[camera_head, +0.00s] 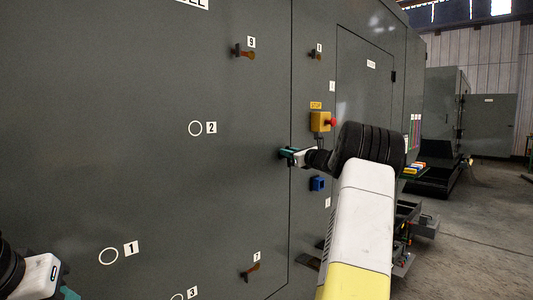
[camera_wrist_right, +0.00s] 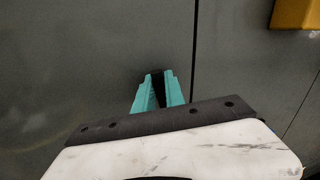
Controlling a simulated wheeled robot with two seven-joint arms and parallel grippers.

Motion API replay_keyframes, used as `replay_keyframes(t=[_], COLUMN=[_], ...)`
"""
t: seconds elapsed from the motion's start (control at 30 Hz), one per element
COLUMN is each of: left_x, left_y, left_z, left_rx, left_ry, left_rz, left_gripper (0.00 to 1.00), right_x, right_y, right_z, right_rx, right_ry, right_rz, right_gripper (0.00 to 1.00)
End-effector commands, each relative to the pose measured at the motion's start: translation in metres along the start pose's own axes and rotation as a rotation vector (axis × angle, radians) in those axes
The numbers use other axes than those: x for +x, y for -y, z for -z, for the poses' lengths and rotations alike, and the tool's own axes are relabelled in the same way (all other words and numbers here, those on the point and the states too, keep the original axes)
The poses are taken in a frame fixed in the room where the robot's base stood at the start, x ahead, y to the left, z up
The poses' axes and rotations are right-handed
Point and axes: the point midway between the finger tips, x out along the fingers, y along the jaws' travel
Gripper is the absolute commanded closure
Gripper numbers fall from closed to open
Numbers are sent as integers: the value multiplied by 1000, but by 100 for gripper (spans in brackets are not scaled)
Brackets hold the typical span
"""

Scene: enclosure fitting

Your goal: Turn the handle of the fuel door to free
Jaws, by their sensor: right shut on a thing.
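The large grey door panel (camera_head: 150,80) fills the left and middle of the head view, with a sign cut off at the top ending in "EL". My right gripper (camera_head: 285,153) is at the door's right edge, beside the vertical seam. In the right wrist view its teal fingers (camera_wrist_right: 158,85) are shut on a small dark handle (camera_wrist_right: 157,78), mostly hidden between them. The handle's angle cannot be told. My left gripper (camera_head: 68,293) shows only partly at the lower left corner, clear of the numbered marks; its jaw opening is not visible.
Orange-brown latches show by label 9 (camera_head: 245,53), label 8 (camera_head: 315,55) and label 7 (camera_head: 251,271). A yellow box with a red button (camera_head: 321,121) is above right of the right gripper; a blue box (camera_head: 317,184) is below. Open floor lies right.

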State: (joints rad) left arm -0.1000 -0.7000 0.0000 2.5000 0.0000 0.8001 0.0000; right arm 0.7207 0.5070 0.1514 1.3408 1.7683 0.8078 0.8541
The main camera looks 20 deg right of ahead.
Motion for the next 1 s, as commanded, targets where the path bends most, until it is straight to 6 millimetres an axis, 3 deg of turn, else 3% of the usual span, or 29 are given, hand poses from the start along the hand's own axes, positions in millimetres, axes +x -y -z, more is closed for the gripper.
replay_keyframes(t=[1.0], left_x=[0], left_y=[0], left_z=[0], left_rx=[0], left_ry=[0], left_rz=[0], left_gripper=[64], right_x=[-3], right_y=[-16], right_z=[10], right_rx=[-933], right_ry=[187], right_rz=[0], right_gripper=[100])
